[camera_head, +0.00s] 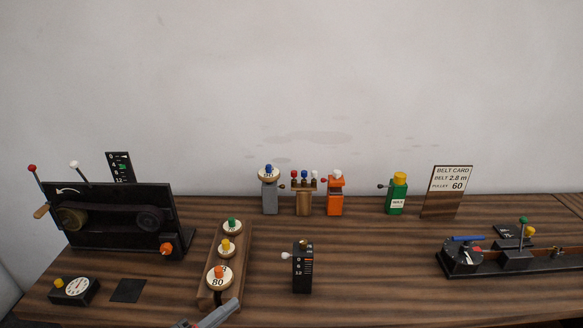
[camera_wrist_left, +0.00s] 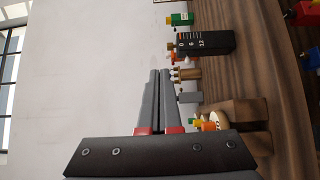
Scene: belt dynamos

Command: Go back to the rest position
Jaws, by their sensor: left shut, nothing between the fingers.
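My left gripper (camera_head: 236,302) comes in at the bottom edge of the head view, beside the near end of the wooden pulley rack (camera_head: 240,256). The rack carries pulleys with a green, a yellow and an orange knob (camera_head: 219,272); the orange one is nearest the gripper and marked 80. The rack also shows in the left wrist view (camera_wrist_left: 240,118). My right gripper is not in view.
A black belt machine (camera_head: 115,240) with levers stands left, a dial box (camera_head: 75,290) before it. A black scale block (camera_head: 302,270) stands mid-table. Grey (camera_head: 270,197), orange (camera_head: 335,198) and green (camera_head: 397,195) units and a belt card (camera_head: 450,186) line the back. A long black device (camera_head: 540,262) lies right.

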